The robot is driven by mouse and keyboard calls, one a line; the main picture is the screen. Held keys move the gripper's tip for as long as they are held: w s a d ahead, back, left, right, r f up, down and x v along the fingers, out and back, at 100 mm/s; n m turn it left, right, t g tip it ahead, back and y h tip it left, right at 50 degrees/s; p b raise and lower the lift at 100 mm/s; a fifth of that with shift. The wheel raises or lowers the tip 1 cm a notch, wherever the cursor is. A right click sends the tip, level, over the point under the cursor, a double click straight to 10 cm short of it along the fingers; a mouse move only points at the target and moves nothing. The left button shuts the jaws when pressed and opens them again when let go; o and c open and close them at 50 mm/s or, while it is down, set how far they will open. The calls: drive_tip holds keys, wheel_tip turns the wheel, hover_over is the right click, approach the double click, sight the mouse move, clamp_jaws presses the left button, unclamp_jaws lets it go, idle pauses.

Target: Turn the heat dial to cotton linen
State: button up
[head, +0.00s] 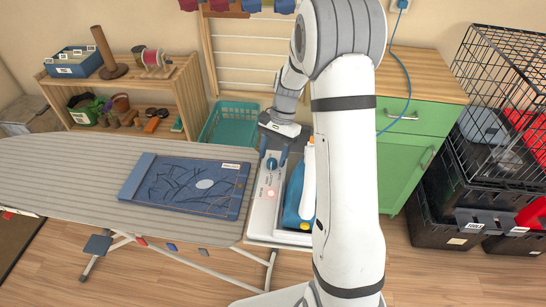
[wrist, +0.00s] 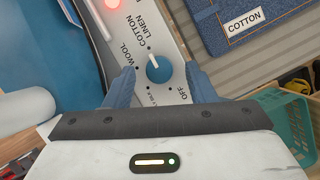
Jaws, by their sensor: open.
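The blue heat dial (wrist: 159,69) sits on a white control panel with printed labels around it. Its white pointer line points up in the wrist view, roughly towards the "COTTON LINEN" label (wrist: 145,36); I cannot tell if it is exactly on that mark. "WOOL" is to its left, "OFF" to its lower right. The dial also shows in the head view (head: 271,163). My gripper (wrist: 159,74) is open, with one blue finger on each side of the dial and visible gaps between. The silk label is partly hidden by the gripper.
A lit red lamp (head: 270,193) is on the panel. A blue and white iron (head: 299,198) stands beside it. The ironing board (head: 80,165) carries a folded blue cloth (head: 185,185) labelled cotton. A teal basket (head: 229,124) is behind; black crates (head: 450,215) stand at right.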

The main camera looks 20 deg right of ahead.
drive_tip(key=v, duration=0.6)
drive_tip(key=shift+r, duration=0.25)
drive_tip(key=s+a+r+n+t+h, duration=0.1)
drive_tip(key=s+r+n+t, duration=0.2)
drive_tip(key=s, duration=0.8)
drive_tip(key=s+a+r+n+t+h, duration=0.1)
drive_tip(key=s+r+n, duration=0.5)
drive_tip(key=s, duration=0.6)
drive_tip(key=shift+a+t+h, duration=0.15)
drive_tip(key=shift+t+h, duration=0.55)
drive_tip(key=shift+t, duration=0.2)
drive_tip(key=shift+r, duration=0.1)
